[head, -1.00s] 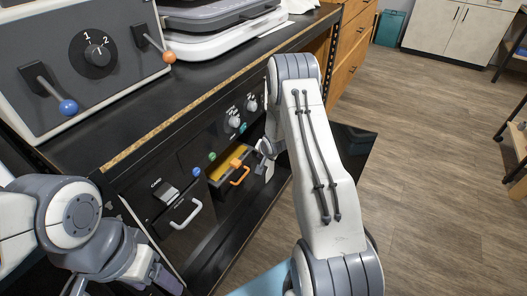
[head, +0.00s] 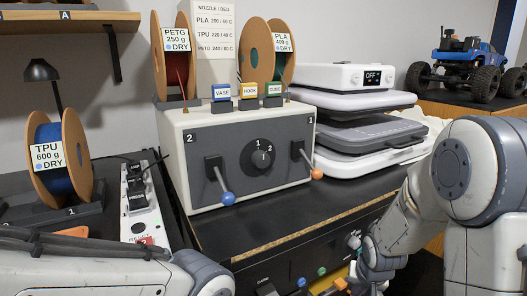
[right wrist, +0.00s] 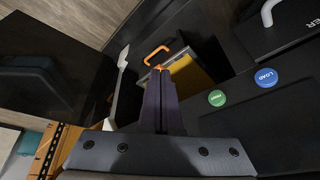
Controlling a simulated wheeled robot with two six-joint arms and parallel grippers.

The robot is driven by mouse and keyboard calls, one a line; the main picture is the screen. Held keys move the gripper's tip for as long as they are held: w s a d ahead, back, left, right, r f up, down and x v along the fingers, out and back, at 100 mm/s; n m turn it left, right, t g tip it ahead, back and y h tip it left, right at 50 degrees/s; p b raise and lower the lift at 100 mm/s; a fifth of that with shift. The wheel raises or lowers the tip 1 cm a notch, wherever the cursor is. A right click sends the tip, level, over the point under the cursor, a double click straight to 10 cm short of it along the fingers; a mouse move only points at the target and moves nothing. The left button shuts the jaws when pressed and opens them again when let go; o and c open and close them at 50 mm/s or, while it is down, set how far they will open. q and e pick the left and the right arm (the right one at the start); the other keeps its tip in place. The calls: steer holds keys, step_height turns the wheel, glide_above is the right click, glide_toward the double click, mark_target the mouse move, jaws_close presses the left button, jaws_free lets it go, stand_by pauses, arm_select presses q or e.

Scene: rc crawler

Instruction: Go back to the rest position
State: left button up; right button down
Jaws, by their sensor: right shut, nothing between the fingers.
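My right arm comes in from the right in the head view. Its gripper (head: 362,279) is low at the bottom edge, in front of the printer cabinet, and is partly cut off. In the right wrist view my right gripper (right wrist: 160,72) has its dark fingers together with nothing between them. They point towards an open drawer (right wrist: 190,72) with yellow inside and an orange handle (right wrist: 158,52). I cannot tell whether they touch it. My left arm shows at the bottom left of the head view; its gripper is out of the frame.
A grey control box (head: 250,160) with two levers and a dial stands on the black bench (head: 235,232). A blue spool (head: 60,160) is at the left, and stacked white trays (head: 365,125) at the right. Green (right wrist: 217,98) and blue (right wrist: 266,78) buttons are beside the drawer.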

steer(key=s+a+r+n+g+y, duration=0.1)
steer(key=s+a+r+n, duration=0.25)
steer(key=s+a, duration=0.35)
steer(key=s+a+r+n+g, duration=0.2)
steer(key=s+a+r+n, duration=0.15)
steer(key=s+a, duration=0.45)
steer(key=s+a+r+n+g+y, duration=0.1)
steer(key=s+a+r+n, duration=0.25)
steer(key=s, duration=0.65)
step_height(320, 180, up, 24)
steer(key=p, duration=2.4)
steer(key=shift+w+a+n+p, duration=0.2)
steer(key=shift+a+n+p, duration=0.15)
steer(key=shift+f, duration=0.1)
